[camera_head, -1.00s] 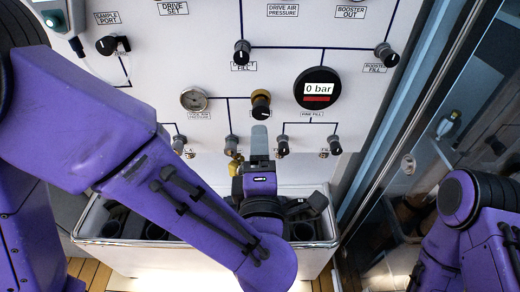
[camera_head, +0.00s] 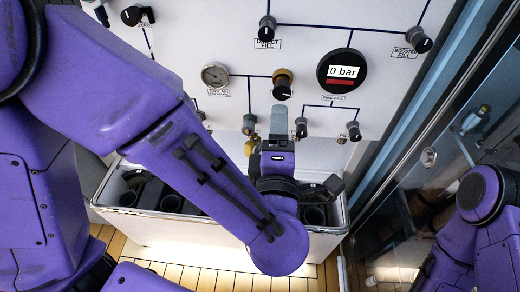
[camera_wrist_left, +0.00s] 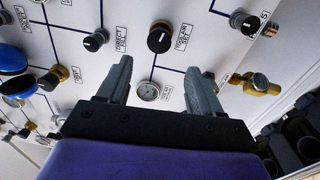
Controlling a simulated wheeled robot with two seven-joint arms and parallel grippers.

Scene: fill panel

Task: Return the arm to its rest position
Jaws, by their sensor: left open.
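My left arm is purple and crosses the head view from the upper left down to the lower middle. Its left gripper (camera_head: 277,125) points up at the white fill panel (camera_head: 190,50), just below a brass-collared knob (camera_head: 283,84). In the left wrist view the two grey fingers of the left gripper (camera_wrist_left: 160,82) stand apart with nothing between them. A small gauge (camera_wrist_left: 148,91) shows on the panel behind the gap. The right gripper is not in view.
A white bin (camera_head: 225,235) with dark cylinders stands under the panel, below the left gripper. A round display (camera_head: 342,71) reads 0 bar. A glass door (camera_head: 450,150) is at the right, with a purple arm part (camera_head: 485,220) showing there. Slatted wooden floor (camera_head: 200,275) lies below.

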